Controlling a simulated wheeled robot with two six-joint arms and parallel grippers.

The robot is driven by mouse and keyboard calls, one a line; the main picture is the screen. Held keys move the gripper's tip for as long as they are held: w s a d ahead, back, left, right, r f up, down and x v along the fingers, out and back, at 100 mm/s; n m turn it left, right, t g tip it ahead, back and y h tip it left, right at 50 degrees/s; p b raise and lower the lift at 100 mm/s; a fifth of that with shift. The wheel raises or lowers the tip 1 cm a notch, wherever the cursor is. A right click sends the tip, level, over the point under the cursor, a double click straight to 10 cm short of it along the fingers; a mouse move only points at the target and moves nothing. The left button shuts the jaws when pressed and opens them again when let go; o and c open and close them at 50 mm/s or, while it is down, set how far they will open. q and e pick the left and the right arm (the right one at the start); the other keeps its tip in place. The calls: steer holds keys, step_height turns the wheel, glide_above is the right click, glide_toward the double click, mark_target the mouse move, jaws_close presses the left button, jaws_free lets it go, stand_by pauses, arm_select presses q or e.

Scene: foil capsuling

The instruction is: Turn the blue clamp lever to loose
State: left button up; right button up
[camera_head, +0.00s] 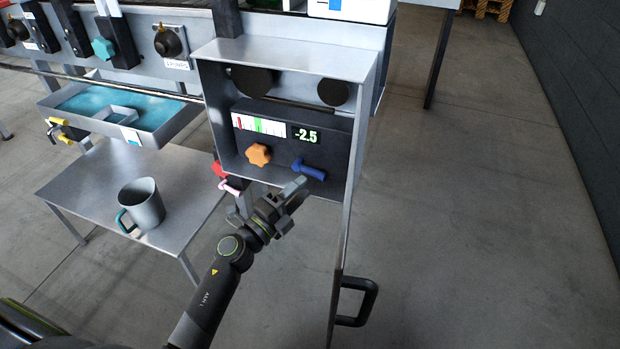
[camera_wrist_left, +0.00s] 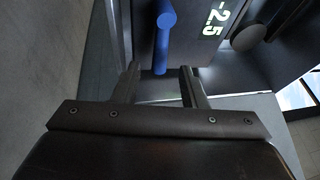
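The blue clamp lever (camera_head: 309,170) is on the dark panel inside the open metal cabinet, right of an orange knob (camera_head: 258,154) and below a display (camera_head: 305,136) reading -2.5. In the head view the lever lies nearly level, tilted slightly down to the right. My left gripper (camera_head: 294,192) is just in front of and below it. In the left wrist view the lever (camera_wrist_left: 163,38) points down toward the gap between the two spread fingers (camera_wrist_left: 162,84) of my left gripper, which is open and empty. No clear contact shows. My right gripper is not in view.
A red knob (camera_head: 219,169) and a pink lever (camera_head: 230,187) sit at the cabinet's lower left. The cabinet's side wall (camera_head: 362,125) is close right of the lever. A grey mug (camera_head: 142,203) stands on a metal table (camera_head: 95,190). Open floor lies at right.

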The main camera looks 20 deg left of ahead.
mark_target(312, 170)
arm_select(q)
steer(key=shift+x, duration=2.05)
steer(key=shift+c, duration=0.2)
jaws_close()
